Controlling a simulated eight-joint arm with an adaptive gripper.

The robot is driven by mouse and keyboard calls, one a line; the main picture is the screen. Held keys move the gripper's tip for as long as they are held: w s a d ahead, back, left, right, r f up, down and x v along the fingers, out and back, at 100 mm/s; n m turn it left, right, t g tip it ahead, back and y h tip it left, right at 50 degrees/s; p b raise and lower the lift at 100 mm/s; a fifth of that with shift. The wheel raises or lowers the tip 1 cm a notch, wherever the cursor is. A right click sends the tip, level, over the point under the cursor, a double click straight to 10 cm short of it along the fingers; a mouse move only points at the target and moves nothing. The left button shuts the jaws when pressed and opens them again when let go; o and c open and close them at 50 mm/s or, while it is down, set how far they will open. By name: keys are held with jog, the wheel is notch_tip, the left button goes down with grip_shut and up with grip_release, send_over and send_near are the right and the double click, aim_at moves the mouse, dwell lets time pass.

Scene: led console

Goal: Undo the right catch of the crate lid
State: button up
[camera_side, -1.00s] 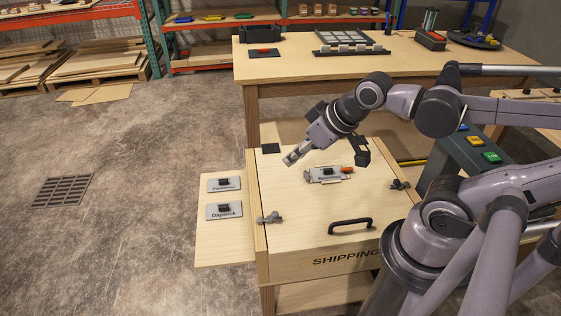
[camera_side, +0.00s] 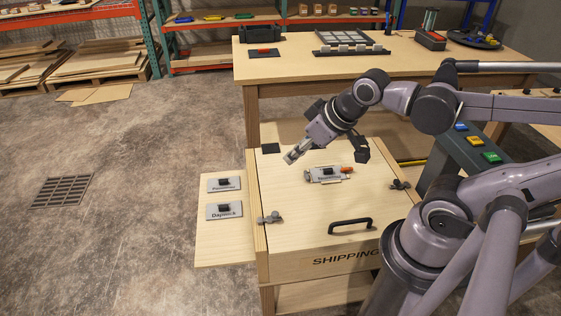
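The wooden crate lid (camera_side: 300,228) lies flat on the crate, with a black handle (camera_side: 350,225) near its front edge. The right catch (camera_side: 400,185) is a small dark metal piece at the lid's right edge. The left catch (camera_side: 270,218) sits at the lid's left edge. My gripper (camera_side: 289,158) hangs above the back left part of the lid, well away from the right catch. Its fingertips are small and close together here, so I cannot tell whether it is open or shut. No object shows in it.
A small grey device with an orange end (camera_side: 328,174) is on the lid's middle. A side board with labelled plates (camera_side: 224,210) adjoins the crate's left. A console with coloured buttons (camera_side: 477,143) stands right. A workbench (camera_side: 300,68) is behind.

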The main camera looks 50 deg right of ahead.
jog(key=w+d+n+g+h, duration=0.15)
jog(key=w+d, duration=0.25)
jog(key=d, duration=0.4)
jog(key=n+g+y, duration=0.2)
jog(key=n+g, duration=0.4)
jog(key=n, duration=0.1)
send_over(350, 168)
notch_tip(350, 168, down, 17)
jog(key=shift+t, duration=0.25)
notch_tip(350, 168, down, 10)
jog(key=shift+w+f, duration=0.1)
jog(key=shift+c, duration=0.3)
grip_shut()
